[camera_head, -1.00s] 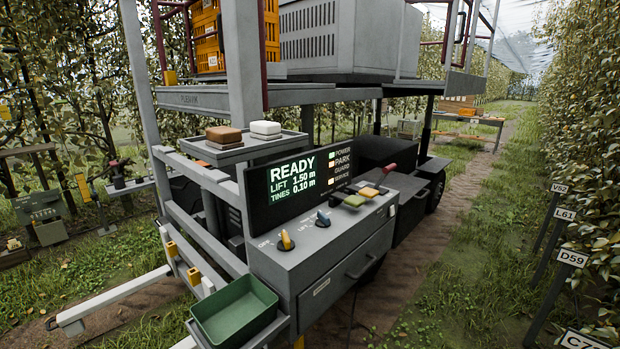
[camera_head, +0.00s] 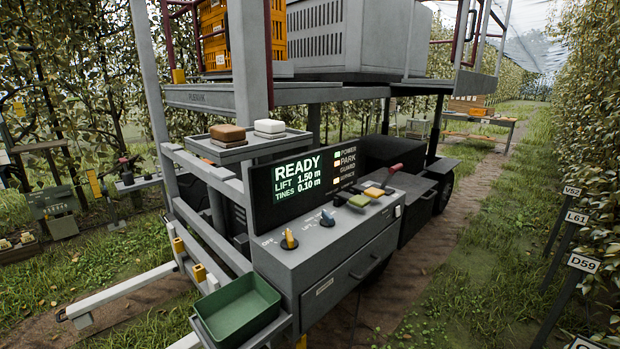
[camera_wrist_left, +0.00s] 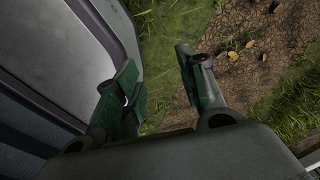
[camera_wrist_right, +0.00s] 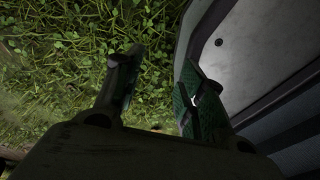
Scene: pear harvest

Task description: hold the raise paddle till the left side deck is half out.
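The machine's control console (camera_head: 335,250) stands in the middle of the head view. On its top are a green paddle (camera_head: 359,201) and an orange paddle (camera_head: 374,191); I cannot read which one is the raise paddle. The display (camera_head: 300,183) reads READY, LIFT 1.50 m, TINES 0.10 m. A platform deck (camera_head: 350,92) runs above the console; I cannot tell a side deck sliding out. My left gripper (camera_wrist_left: 158,85) and right gripper (camera_wrist_right: 157,82) show only in their wrist views. Both have their fingers apart with nothing between them, away from the paddles.
A yellow knob (camera_head: 289,239), a blue knob (camera_head: 327,217) and a red-handled lever (camera_head: 393,168) are on the console. A green tray (camera_head: 236,310) sits at its front left corner. A shelf (camera_head: 245,150) holds brown and white blocks. Open grass (camera_head: 480,260) lies to the right.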

